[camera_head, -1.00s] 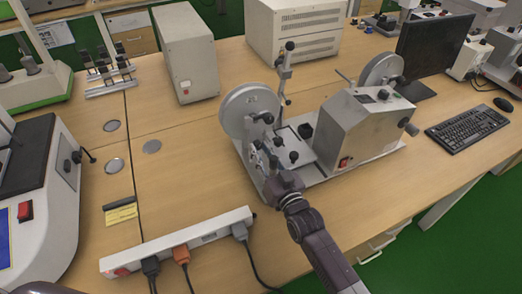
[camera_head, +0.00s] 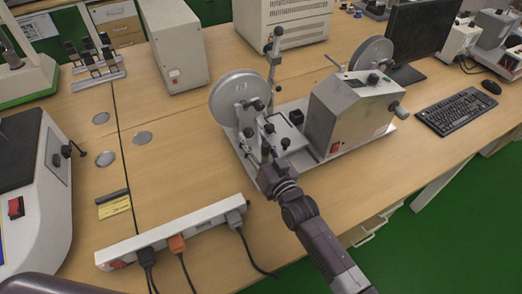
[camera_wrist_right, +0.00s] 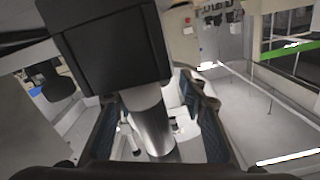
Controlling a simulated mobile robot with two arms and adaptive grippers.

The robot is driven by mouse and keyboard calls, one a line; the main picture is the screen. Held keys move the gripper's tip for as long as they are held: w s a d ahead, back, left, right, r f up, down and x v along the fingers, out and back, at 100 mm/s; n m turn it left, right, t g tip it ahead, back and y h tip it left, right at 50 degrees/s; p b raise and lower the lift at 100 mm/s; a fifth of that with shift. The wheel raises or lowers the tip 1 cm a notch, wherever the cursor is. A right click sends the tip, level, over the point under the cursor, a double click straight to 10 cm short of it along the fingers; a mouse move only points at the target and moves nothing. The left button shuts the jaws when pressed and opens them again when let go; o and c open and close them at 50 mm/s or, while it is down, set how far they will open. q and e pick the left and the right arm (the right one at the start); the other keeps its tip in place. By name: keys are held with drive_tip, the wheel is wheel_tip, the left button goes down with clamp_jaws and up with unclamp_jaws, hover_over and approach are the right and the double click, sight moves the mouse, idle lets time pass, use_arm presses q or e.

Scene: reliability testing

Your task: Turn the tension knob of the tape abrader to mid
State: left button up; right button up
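The tape abrader (camera_head: 347,112), a grey machine with two reels on a light base plate, stands on the bench. My right gripper (camera_head: 262,150) is at its front left, beside the near reel (camera_head: 232,97) and several small black knobs. In the right wrist view, a large dark block (camera_wrist_right: 105,42) on a metal shaft (camera_wrist_right: 150,122) fills the near view. The fingers of my right gripper (camera_wrist_right: 155,112) stand apart on either side of this shaft, with a gap at the right finger. I cannot tell which knob is the tension knob, or its setting. My left gripper is not in view.
A white power strip (camera_head: 190,226) with plugged cords lies on the front left of the bench (camera_head: 175,180). A keyboard (camera_head: 457,110) and a monitor (camera_head: 425,35) are right of the abrader. A white instrument (camera_head: 40,215) stands at the left edge.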

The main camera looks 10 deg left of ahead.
sight(266, 160)
drive_tip(key=v, duration=1.1)
drive_tip(key=shift+s+d, duration=0.15)
